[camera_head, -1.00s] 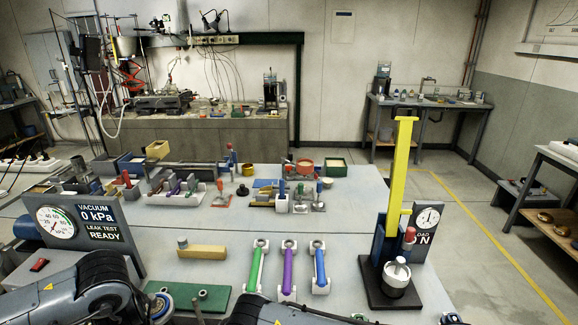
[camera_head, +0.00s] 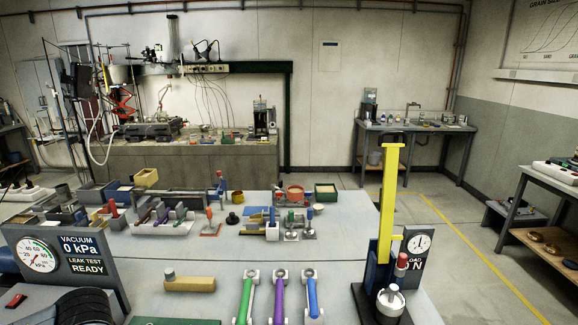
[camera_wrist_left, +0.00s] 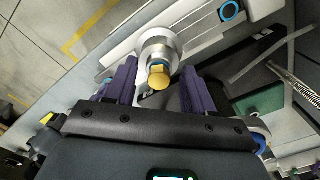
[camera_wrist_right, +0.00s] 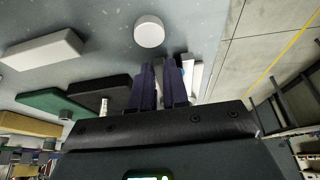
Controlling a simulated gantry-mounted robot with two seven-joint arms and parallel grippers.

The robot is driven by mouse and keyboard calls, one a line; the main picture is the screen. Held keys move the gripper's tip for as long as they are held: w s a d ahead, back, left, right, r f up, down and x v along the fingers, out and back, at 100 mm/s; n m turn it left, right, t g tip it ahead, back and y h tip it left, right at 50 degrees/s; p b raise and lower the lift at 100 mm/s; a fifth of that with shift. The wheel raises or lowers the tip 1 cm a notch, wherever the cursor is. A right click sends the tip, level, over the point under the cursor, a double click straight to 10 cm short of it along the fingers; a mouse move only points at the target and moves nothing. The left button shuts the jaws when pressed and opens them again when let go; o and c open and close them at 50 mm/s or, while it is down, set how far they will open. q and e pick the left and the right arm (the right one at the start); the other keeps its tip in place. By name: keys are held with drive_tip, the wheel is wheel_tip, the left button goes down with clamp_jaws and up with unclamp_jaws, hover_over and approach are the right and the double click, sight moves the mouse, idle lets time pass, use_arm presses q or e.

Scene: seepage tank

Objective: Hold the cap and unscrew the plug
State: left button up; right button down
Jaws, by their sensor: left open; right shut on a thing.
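In the left wrist view a round silver metal piece, apparently the cap (camera_wrist_left: 160,44), shows a gold plug (camera_wrist_left: 159,75) facing the camera. My left gripper (camera_wrist_left: 156,80) is open, with one purple finger on each side of the plug. I cannot tell whether either finger touches it. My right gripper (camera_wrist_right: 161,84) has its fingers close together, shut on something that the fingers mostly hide. Beside those fingers a small white and light-blue part (camera_wrist_right: 187,74) shows. Neither gripper is visible in the head view.
The table holds green, purple (camera_head: 279,298) and blue handled tools, a wooden block (camera_head: 189,284) and a gauge panel (camera_head: 67,254). A yellow post (camera_head: 390,200) on a black base stands at the right. A white round disc (camera_wrist_right: 149,31) lies on the surface in the right wrist view.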

use_arm(q)
drive_tip(key=shift+r, duration=0.1)
drive_tip(key=shift+r, duration=2.45)
drive_tip(key=shift+m, duration=0.3)
